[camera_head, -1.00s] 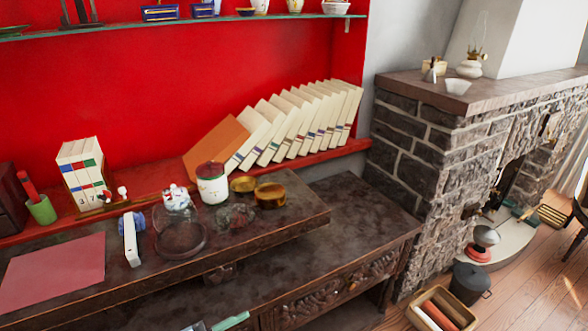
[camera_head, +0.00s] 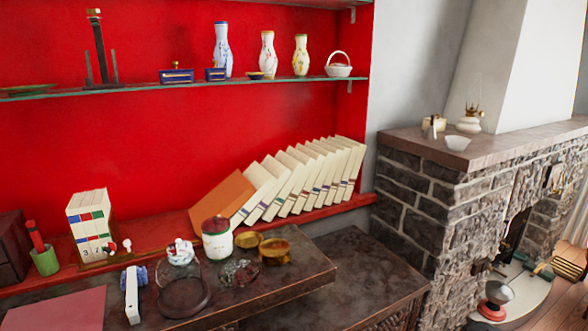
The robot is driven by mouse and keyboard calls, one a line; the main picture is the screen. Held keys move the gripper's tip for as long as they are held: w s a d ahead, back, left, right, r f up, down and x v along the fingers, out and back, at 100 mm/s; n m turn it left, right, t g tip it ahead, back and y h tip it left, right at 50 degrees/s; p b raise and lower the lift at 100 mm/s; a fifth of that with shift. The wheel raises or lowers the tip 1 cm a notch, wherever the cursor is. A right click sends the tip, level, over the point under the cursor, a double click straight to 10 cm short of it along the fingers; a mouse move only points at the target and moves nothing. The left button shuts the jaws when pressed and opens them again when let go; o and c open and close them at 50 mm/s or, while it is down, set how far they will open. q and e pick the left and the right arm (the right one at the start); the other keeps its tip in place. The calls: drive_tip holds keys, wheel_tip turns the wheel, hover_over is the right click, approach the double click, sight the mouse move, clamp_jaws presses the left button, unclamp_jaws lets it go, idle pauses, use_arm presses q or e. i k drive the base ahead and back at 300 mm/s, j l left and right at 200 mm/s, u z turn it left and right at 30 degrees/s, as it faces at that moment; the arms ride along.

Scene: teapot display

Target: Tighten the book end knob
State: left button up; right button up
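A short upright set of white books (camera_head: 90,220) with red, blue and green bands stands on the red ledge at the left. At its lower right are two small knob-like pieces, a red and white one (camera_head: 111,248) and a whitish one (camera_head: 127,245), by a low brown base. These look like the book end's knobs, but they are too small to tell how tight they are. A long row of white books (camera_head: 290,180) leans to the right, with an orange-brown board (camera_head: 220,201) at its left end. Neither of my grippers is in view.
The dark desk (camera_head: 245,302) holds a lidded white jar (camera_head: 217,240), brass tins (camera_head: 273,250), a round dark dish (camera_head: 184,297) and a white upright piece (camera_head: 132,295). A glass shelf (camera_head: 200,85) with vases runs above. A stone fireplace (camera_head: 430,190) stands right.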

sight(107, 249)
drive_tip(key=u, duration=1.25)
